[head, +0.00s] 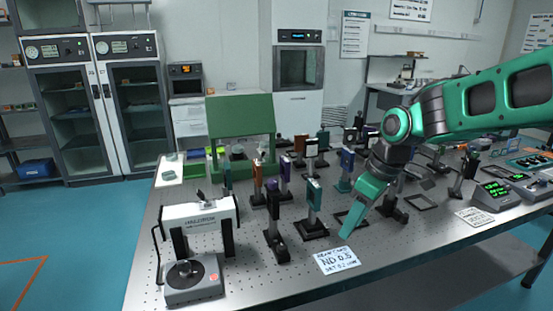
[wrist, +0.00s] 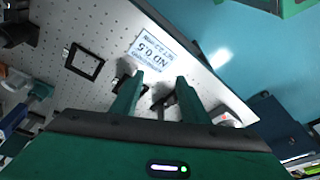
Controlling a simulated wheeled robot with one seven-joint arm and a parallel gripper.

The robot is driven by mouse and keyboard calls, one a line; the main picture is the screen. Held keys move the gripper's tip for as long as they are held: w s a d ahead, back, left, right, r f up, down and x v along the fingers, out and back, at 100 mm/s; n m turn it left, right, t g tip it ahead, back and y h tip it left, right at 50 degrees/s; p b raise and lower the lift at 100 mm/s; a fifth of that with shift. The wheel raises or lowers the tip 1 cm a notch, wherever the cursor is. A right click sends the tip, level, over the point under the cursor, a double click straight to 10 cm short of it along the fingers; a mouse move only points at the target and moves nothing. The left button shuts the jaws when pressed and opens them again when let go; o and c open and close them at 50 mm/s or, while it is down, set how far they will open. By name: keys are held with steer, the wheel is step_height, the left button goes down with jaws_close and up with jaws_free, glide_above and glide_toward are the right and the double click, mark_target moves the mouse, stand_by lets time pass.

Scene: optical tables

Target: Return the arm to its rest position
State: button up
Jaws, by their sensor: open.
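My green arm reaches in from the right in the head view, and my gripper (head: 352,222) points down over the front part of the optical table (head: 250,275). In the wrist view my gripper (wrist: 158,88) shows two green fingers spread apart with nothing held between them. A label card reading ND 0.5 (head: 337,260) lies near the table's front edge, just below the fingertips in the head view. The card also shows beyond the fingers in the wrist view (wrist: 152,47). Small dark mounts lie behind and between the fingers, partly hidden.
Several posts with optics, such as a teal one (head: 314,192), stand left of and behind my gripper. An instrument marked HALCYON (head: 200,222) stands at the table's left end. A green housing (head: 240,115) is behind. Meters (head: 497,193) sit at right. Blue floor is free in front.

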steer(key=s+d+f+m+g+h, duration=0.1)
steer(key=s+d+m, duration=0.7)
steer(key=s+d, duration=0.2)
steer(key=s+d+f+m+h, duration=0.1)
steer(key=s+d+f+m, duration=0.1)
steer(key=s+d+m, duration=0.5)
steer(key=s+d, duration=0.4)
steer(key=s, duration=0.4)
steer(key=shift+f+m+g, duration=0.3)
steer(key=shift+m+g, duration=0.1)
